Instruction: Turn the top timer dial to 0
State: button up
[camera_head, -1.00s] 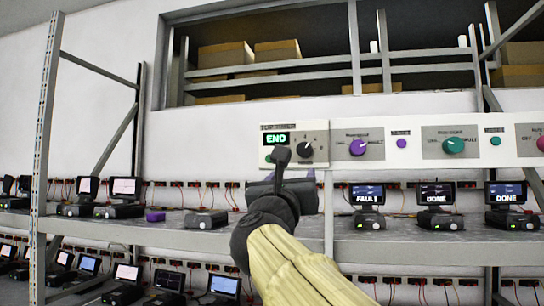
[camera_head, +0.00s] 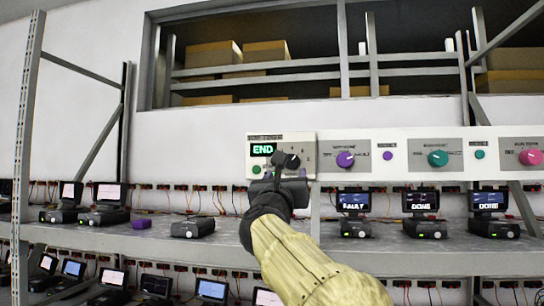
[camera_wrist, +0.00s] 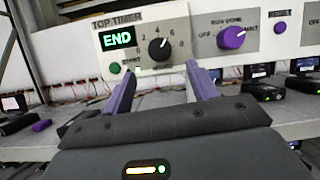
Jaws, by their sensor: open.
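The top timer dial (camera_wrist: 161,49) is a black knob on a beige panel labelled TOP TIMER. In the wrist view its white mark points up and slightly right, seemingly between 4 and 6. A black display (camera_wrist: 117,38) beside it reads END in green, and a green button (camera_wrist: 115,69) sits below the display. My gripper (camera_wrist: 162,72) is open, its purple fingers apart and empty, with the tips just below the dial. In the head view my gripper (camera_head: 276,168) overlaps the dial's left edge (camera_head: 293,161); contact cannot be told.
The panel (camera_head: 325,171) continues right with a purple knob (camera_head: 345,160), a purple button (camera_head: 388,155), a teal knob (camera_head: 437,158) and a pink knob (camera_head: 531,157). A shelf (camera_head: 380,255) below holds several small devices. A grey rack post (camera_head: 24,130) stands left.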

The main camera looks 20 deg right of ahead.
aim_at(290, 163)
jog(key=p+x, duration=0.3)
jog(key=x, duration=0.4)
jog(key=shift+a+r+p, duration=0.1)
jog(key=shift+r+p, duration=0.1)
jog(key=shift+p, duration=0.2)
jog(key=shift+w+d+r, duration=0.15)
jog(key=shift+w+d, duration=0.25)
jog(key=shift+w, duration=0.1)
jog(key=c, duration=1)
